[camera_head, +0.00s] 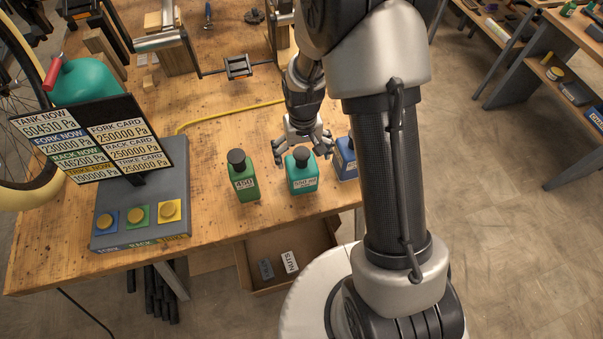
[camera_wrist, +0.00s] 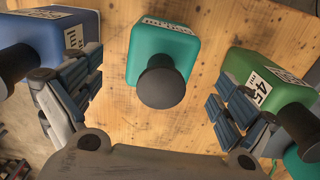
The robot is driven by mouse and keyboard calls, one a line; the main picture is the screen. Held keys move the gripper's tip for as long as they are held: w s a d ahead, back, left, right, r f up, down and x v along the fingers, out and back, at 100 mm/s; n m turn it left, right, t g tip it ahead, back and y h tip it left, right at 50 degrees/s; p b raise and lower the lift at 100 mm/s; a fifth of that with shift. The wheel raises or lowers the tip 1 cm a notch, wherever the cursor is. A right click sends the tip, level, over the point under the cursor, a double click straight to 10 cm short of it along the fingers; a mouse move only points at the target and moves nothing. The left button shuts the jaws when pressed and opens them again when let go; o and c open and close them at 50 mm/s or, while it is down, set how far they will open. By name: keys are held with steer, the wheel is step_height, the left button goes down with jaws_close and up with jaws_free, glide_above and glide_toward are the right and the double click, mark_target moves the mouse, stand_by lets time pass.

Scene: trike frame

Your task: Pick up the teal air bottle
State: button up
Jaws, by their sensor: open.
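The teal air bottle (camera_head: 302,173) stands upright on the wooden workbench, with a black cap and a white label. In the wrist view the teal bottle (camera_wrist: 166,52) is at the upper middle, between and beyond the two fingers. My gripper (camera_head: 304,148) is open above and behind the bottle in the head view. In the wrist view my gripper (camera_wrist: 155,105) has its fingers spread wide to either side, holding nothing. I cannot tell whether a finger touches a bottle.
A green bottle (camera_head: 242,176) stands left of the teal one and a blue bottle (camera_head: 345,158) close on its right, partly behind my arm. A grey button box (camera_head: 145,205) with a sign board (camera_head: 98,140) stands left. A yellow hose (camera_head: 225,111) lies behind.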

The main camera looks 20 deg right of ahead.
mark_target(302, 169)
steer(key=f+b, duration=0.1)
steer(key=f, duration=0.1)
steer(key=f+b, duration=0.1)
steer(key=f, duration=0.2)
steer(key=shift+w+a+f, duration=0.1)
steer(key=shift+w+f, duration=0.05)
steer(key=shift+w, duration=0.05)
steer(key=c, duration=1.8)
steer(key=shift+c, duration=0.2)
